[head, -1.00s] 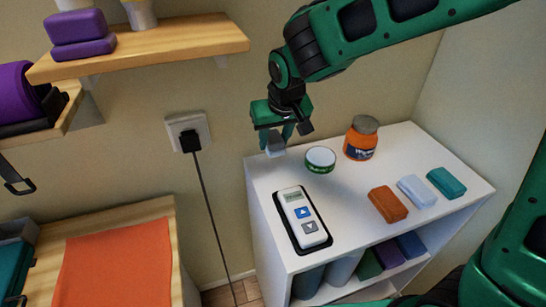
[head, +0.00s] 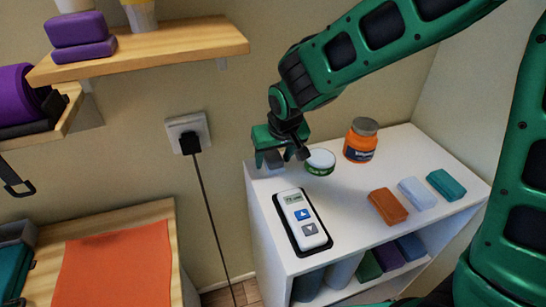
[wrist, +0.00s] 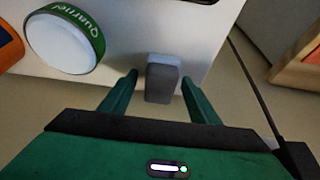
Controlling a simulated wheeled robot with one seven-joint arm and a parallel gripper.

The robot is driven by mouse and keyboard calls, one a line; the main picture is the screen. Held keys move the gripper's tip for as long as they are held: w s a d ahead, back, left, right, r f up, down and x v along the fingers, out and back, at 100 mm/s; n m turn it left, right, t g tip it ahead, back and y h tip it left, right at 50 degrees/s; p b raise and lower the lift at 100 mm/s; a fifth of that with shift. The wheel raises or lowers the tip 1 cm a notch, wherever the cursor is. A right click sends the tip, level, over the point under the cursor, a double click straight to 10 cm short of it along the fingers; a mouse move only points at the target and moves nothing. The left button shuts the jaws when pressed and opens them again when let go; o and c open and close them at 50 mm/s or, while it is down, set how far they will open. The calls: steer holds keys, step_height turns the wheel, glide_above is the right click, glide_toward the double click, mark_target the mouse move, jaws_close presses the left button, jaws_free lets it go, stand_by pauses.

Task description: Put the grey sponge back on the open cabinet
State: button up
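The grey sponge (head: 273,159) is at the back left corner of the white open cabinet's top (head: 345,215), under my gripper. In the wrist view the sponge (wrist: 163,84) is a small grey block between my fingertips. My gripper (wrist: 160,79) is open, with a finger on each side of the sponge and a visible gap on the left side. In the head view my gripper (head: 281,158) is low over that corner, with its fingers spread. Whether the sponge's underside rests fully on the top is hidden.
A green-and-white round tin (head: 320,162) is close to the right of my gripper, with an orange jar (head: 361,140) beyond. A handheld device on a black tray (head: 303,220) lies in front. Orange, pale blue and teal blocks (head: 388,207) sit at the right. The wall is close behind.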

steer(key=v, duration=1.2)
steer(key=shift+r, duration=0.1)
steer(key=s+d+m+g+h, duration=0.1)
steer(key=s+d+m, duration=0.1)
steer(key=d, duration=0.9)
steer(key=s+d+m+h, duration=0.1)
steer(key=s+d+m, duration=0.1)
steer(key=d, duration=0.9)
steer(key=s+d+f+m+g, duration=0.1)
steer(key=s+d+f+m, duration=0.1)
steer(key=s+d, duration=0.5)
steer(key=s+d+f+m+g+y, duration=0.1)
steer(key=s+d+m+g, duration=0.1)
steer(key=s+d, duration=0.5)
steer(key=s+m, duration=0.1)
steer(key=s, duration=0.5)
steer(key=shift+s+f+m, duration=0.15)
steer(key=shift+f+m, duration=0.15)
steer(key=shift+f, duration=0.05)
steer(key=shift+d, duration=0.15)
